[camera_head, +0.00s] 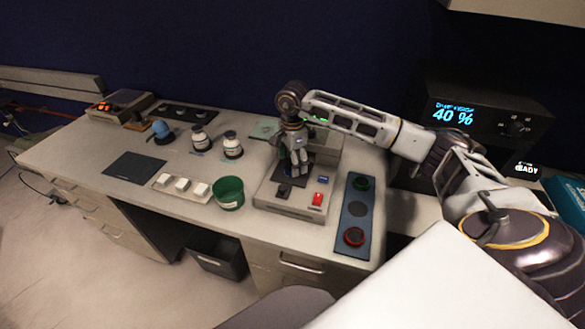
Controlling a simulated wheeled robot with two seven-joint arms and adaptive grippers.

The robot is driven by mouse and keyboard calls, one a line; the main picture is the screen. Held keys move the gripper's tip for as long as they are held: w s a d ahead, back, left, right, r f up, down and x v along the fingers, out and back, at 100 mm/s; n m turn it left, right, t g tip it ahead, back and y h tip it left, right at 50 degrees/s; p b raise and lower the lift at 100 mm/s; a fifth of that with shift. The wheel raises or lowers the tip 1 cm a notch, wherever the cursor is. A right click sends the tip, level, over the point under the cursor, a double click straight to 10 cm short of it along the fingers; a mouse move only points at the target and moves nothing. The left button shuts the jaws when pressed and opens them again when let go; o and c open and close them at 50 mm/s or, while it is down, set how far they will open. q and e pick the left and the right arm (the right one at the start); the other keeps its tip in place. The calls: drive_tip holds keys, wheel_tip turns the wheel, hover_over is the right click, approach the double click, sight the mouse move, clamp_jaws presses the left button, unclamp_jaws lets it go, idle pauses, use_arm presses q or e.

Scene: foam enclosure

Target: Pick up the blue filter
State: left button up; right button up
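My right arm reaches in from the right, and its gripper (297,168) points down over a grey device (287,205) with a dark plate. The fingers look close together, but the picture is too small to tell whether they hold anything. A dark blue strip (347,222) to the right of the device carries a green ring (361,183) at the back and a red ring (353,236) at the front. A dull dark round spot (357,209) lies between them; I cannot tell whether it is a filter or a recess. No clearly blue filter stands out. My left gripper is out of view.
A green bowl (229,193) stands left of the device, beside a tray of white blocks (166,190). Two jars (232,146) and a blue rounded object (161,130) stand farther back. A box with a lit display (470,113) stands at right.

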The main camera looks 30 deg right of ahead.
drive_tip(key=shift+f, duration=0.9)
drive_tip(key=c, duration=1.2)
drive_tip(key=shift+r, duration=0.15)
drive_tip(key=shift+r+b, duration=0.7)
drive_tip(key=shift+r, duration=4.2)
